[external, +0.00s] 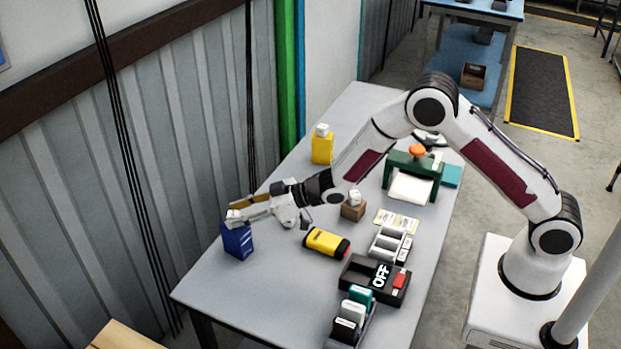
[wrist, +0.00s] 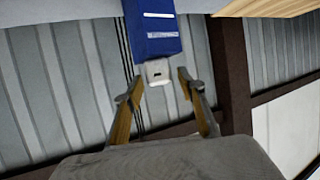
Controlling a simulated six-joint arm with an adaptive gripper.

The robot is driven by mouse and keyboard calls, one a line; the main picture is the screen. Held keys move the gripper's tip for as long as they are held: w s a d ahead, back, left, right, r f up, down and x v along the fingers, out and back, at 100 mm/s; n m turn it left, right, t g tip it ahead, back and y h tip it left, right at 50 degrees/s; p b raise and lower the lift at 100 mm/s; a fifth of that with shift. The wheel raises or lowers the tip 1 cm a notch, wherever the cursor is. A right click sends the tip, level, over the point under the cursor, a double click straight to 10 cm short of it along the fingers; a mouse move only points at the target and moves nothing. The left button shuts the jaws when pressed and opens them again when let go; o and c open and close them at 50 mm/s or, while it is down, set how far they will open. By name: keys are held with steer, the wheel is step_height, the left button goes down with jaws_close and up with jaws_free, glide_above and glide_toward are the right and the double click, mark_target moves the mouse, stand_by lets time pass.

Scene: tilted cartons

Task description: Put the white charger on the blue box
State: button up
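The blue box (external: 237,241) stands upright at the far left end of the table. A small white charger (wrist: 157,72) is at the top end of the blue box (wrist: 152,30) in the wrist view and appears to rest on it. My gripper (wrist: 158,81) is open, with one finger on each side of the charger and a visible gap on both sides. In the external view my gripper (external: 232,211) reaches in from the right over the box top, and its fingers partly hide the charger.
A yellow box (external: 322,150) and a brown box (external: 353,211) each carry a white item. A yellow-black device (external: 326,242) lies right of the blue box. Ribbed wall panels border the table.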

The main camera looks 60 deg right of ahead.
steer(key=shift+r, duration=0.15)
steer(key=shift+s+d+r, duration=0.1)
steer(key=shift+s+r, duration=0.05)
steer(key=shift+s, duration=0.1)
steer(key=v, duration=1.1)
steer(key=shift+s, duration=0.2)
steer(key=shift+d, duration=0.1)
stand_by(0.7)
steer(key=s+d+r+m+g+h, duration=0.1)
steer(key=s+d+r+h, duration=0.2)
steer(key=s+d+r, duration=0.35)
steer(key=s+d+r+m+g+h, duration=0.2)
steer(key=s+d+r, duration=0.1)
steer(key=s+r, duration=0.5)
steer(key=s+a+m+g, duration=0.1)
steer(key=s+g, duration=0.2)
steer(key=s, duration=2.4)
steer(key=shift+s+r+g, duration=0.25)
steer(key=shift+r+g, duration=0.15)
steer(key=shift+r, duration=0.05)
